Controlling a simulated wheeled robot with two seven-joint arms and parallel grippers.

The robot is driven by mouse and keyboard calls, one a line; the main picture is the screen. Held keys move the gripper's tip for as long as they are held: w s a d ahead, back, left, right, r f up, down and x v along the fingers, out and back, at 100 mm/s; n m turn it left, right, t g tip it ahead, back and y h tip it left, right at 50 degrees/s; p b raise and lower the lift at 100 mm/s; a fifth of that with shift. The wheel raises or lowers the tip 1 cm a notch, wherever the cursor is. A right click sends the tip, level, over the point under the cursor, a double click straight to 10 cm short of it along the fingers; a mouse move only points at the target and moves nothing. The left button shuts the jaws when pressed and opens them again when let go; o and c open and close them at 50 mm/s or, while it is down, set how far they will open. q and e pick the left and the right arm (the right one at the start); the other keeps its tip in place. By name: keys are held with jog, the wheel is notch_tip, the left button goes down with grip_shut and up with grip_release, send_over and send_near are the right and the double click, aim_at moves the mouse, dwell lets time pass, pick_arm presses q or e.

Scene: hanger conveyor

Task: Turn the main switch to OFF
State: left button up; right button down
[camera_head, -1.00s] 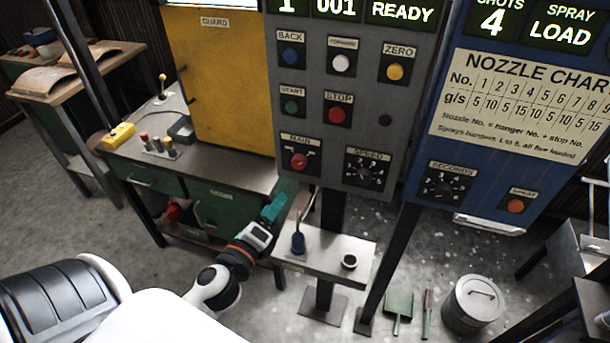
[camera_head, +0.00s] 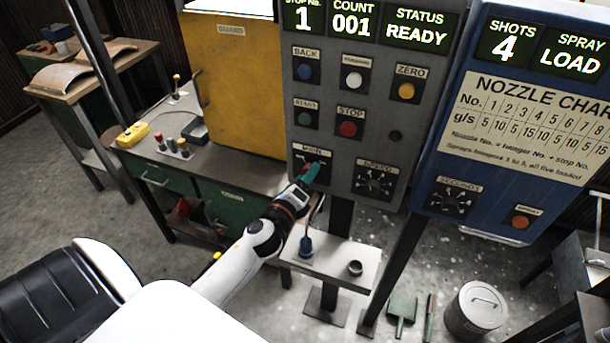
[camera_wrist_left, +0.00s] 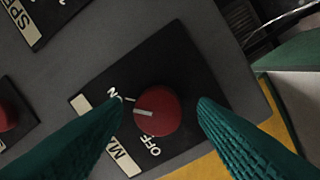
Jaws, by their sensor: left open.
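The main switch (camera_wrist_left: 157,111) is a round red knob with a white pointer line, on a black plate marked MAIN, ON and OFF in the left wrist view. Its pointer line is directed toward the ON mark, away from OFF. My left gripper (camera_wrist_left: 160,108) is open, with one teal finger on each side of the knob; I cannot tell whether they touch it. In the head view my left gripper (camera_head: 312,172) is at the main switch plate (camera_head: 305,157) on the grey panel and hides the knob. My right gripper is not in view.
The grey control panel (camera_head: 330,110) carries buttons and a speed dial (camera_head: 373,181) right of the switch. A small shelf (camera_head: 335,262) with a blue-handled item and a dark cup is below. A yellow guard (camera_head: 240,85) stands to the left, a blue panel (camera_head: 470,195) to the right.

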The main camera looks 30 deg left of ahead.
pick_arm(q)
jog(key=c, duration=1)
jog(key=shift+o, duration=0.2)
jog(key=shift+n, duration=0.4)
jog(key=n+b, duration=0.1)
jog(key=n, duration=0.8)
jog(key=n+y+b, duration=0.1)
jog(key=n, duration=0.8)
jog(key=shift+d+f+t+y, duration=0.1)
jog(key=shift+d+t+y, duration=0.05)
jog(key=shift+t+y, duration=0.2)
jog(key=shift+n, duration=0.3)
